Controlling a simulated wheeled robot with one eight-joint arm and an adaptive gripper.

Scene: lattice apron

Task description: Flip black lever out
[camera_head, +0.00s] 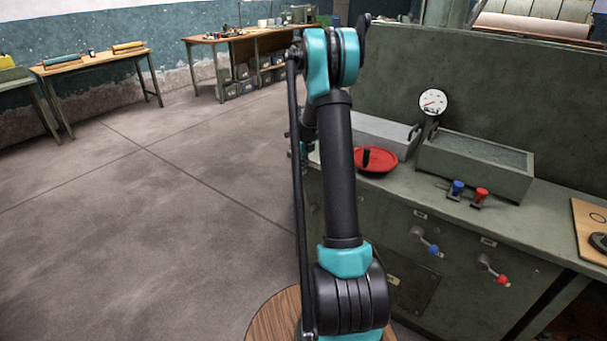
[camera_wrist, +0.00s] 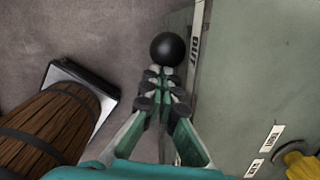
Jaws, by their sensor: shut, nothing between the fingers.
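A round black knob (camera_wrist: 167,49), apparently the end of the black lever, shows in the wrist view at the top, just left of the green panel (camera_wrist: 245,75). My gripper (camera_wrist: 163,76) is shut and empty, with its fingertips right below the knob in the picture. I cannot tell whether they touch it. The lever's shaft is hidden. A pale label strip (camera_wrist: 195,45) with dark lettering runs along the panel edge beside the knob. In the head view my arm covers this area, and neither the black lever nor my gripper can be seen.
A wooden barrel (camera_wrist: 50,125) stands at lower left in the wrist view, with a yellow part (camera_wrist: 300,165) at lower right. In the head view the green cabinet carries a blue-knobbed lever (camera_head: 434,249) and a red-knobbed lever (camera_head: 502,279). A red dish (camera_head: 378,165) sits on top. The floor at left is clear.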

